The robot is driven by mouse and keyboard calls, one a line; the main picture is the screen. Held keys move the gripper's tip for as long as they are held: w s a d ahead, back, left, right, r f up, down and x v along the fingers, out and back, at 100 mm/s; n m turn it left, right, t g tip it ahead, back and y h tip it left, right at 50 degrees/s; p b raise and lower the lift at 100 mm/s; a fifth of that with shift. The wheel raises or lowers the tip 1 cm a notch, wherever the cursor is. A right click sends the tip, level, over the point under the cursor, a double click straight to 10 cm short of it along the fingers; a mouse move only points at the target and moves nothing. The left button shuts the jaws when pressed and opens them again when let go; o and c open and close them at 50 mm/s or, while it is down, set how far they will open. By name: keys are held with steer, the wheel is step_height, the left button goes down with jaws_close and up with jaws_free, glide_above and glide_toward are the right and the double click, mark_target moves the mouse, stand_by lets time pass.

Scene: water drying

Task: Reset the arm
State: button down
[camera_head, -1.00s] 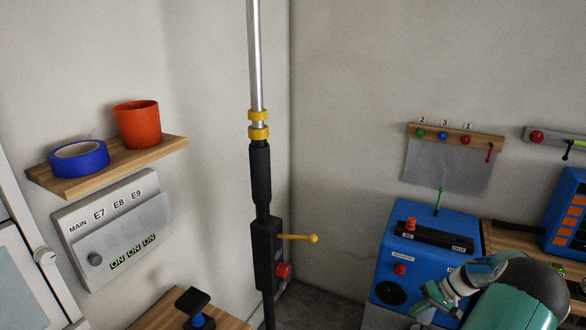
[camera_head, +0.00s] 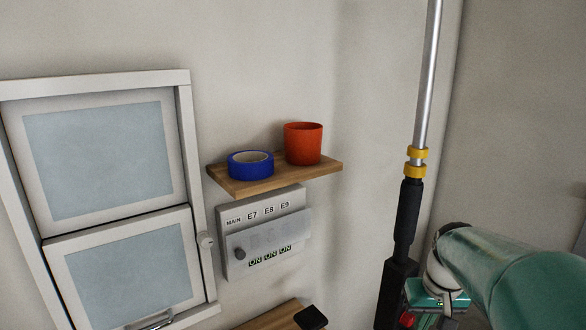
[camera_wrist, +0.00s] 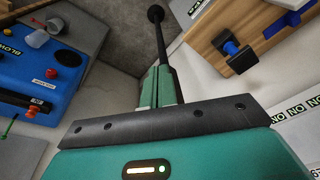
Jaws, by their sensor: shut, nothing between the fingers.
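My arm (camera_head: 510,275) is green and reaches in at the lower right of the head view, overlapping the lower part of the pole. The fingertips cannot be made out there. In the wrist view my gripper (camera_wrist: 159,78) has its two green fingers together, shut and empty. A dark rod with a rounded end (camera_wrist: 156,14) shows just beyond the fingertips; I cannot tell its distance from them.
The upright pole (camera_head: 408,205) stands right of a wooden shelf (camera_head: 265,182) with blue tape (camera_head: 250,165) and an orange cup (camera_head: 303,143). Below is a switch panel (camera_head: 235,220). A blue machine (camera_wrist: 50,65) and wooden table (camera_wrist: 200,45) flank my gripper.

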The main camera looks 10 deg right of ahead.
steer(key=s+a+r+n+t, duration=0.1)
steer(key=s+a+r+t, duration=0.1)
steer(key=s+a, duration=0.3)
steer(key=s+a+r+n+t, duration=0.1)
steer(key=s+a+r, duration=0.1)
steer(key=s+a, duration=0.4)
steer(key=shift+a+t, duration=0.4)
steer(key=shift+a, duration=2.3)
steer(key=shift+r, duration=0.1)
